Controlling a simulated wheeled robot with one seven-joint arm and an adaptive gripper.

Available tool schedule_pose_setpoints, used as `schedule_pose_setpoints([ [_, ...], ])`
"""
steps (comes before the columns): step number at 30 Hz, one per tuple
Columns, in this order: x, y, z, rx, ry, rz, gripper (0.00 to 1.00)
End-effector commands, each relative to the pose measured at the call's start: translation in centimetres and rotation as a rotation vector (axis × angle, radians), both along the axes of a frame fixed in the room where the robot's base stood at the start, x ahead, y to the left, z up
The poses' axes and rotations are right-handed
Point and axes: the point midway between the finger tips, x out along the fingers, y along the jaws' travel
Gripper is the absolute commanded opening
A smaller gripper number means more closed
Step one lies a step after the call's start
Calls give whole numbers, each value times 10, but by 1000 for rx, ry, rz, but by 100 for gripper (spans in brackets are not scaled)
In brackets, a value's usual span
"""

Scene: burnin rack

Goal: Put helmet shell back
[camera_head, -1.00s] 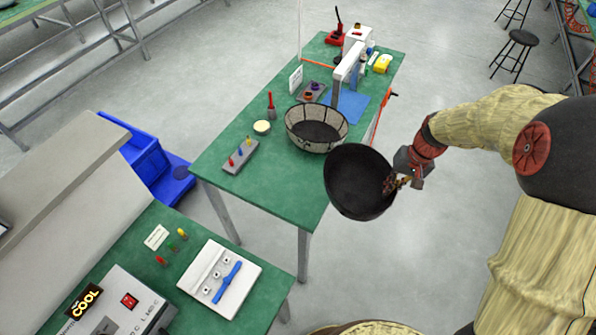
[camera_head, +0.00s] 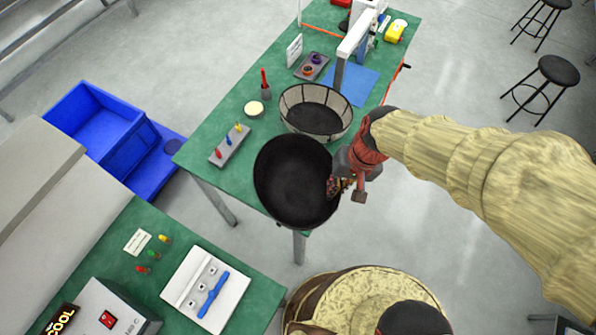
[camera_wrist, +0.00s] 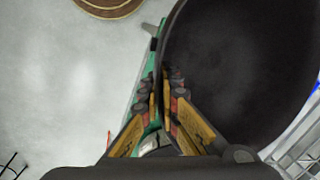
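The helmet shell, a black bowl-like shell (camera_head: 290,180), hangs with its hollow side up over the near end of the green bench. My gripper (camera_head: 338,187) is shut on its right rim. In the wrist view, the shell (camera_wrist: 245,60) fills the upper right, and my gripper's fingers (camera_wrist: 162,105) pinch its edge. A round basket (camera_head: 318,112) with pale mesh sides and a dark bottom stands on the bench just beyond the shell. The shell hides part of the bench's near edge. I cannot tell its exact height above the bench.
On the green bench (camera_head: 215,120) are a tray with colored pegs (camera_head: 231,144), a pale round disc (camera_head: 254,108), a blue mat (camera_head: 352,84) and a white arch-like stand (camera_head: 356,38). A blue bin (camera_head: 100,130) stands left. Another bench (camera_head: 190,250) is nearer, with open floor between.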

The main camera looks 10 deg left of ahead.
Motion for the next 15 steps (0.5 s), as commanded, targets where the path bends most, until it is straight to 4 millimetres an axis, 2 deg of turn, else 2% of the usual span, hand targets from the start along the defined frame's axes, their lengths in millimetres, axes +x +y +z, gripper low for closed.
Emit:
schedule_pose_setpoints([
  [1, 9, 8, -8, 0, 2, 3, 0],
  [9, 55, 46, -36, -1, 3, 2, 0],
  [15, 76, 63, -69, -1, 3, 2, 0],
])
